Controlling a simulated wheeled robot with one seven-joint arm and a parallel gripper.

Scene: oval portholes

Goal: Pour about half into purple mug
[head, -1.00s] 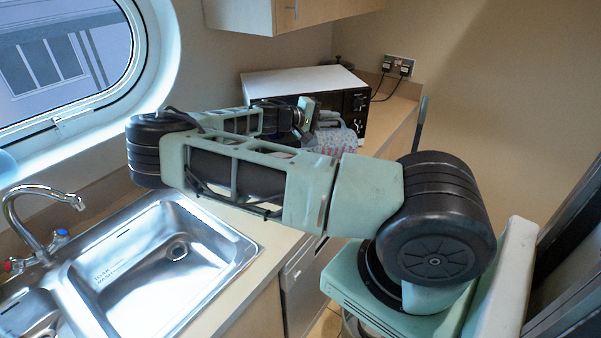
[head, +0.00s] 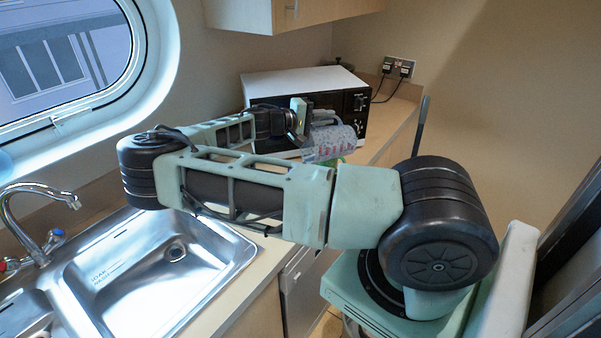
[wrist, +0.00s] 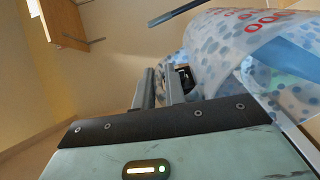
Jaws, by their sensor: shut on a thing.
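My gripper (head: 304,118) is over the counter in front of the microwave, shut on a translucent container (head: 335,142) with grey-blue spots and red markings. The container lies strongly tilted, nearly on its side, to the right of the gripper. In the wrist view my gripper's fingers (wrist: 162,82) reach to the container (wrist: 225,42), which fills the upper right. Its contents and any flow cannot be made out. I cannot make out a purple mug in either view. A bit of green shows just below the container in the head view; what it belongs to is unclear.
A white-topped black microwave (head: 300,84) stands close behind the gripper. A steel sink (head: 150,265) with a tap (head: 42,205) is at the lower left. A wall cupboard (head: 290,14) hangs above. My arm hides part of the counter.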

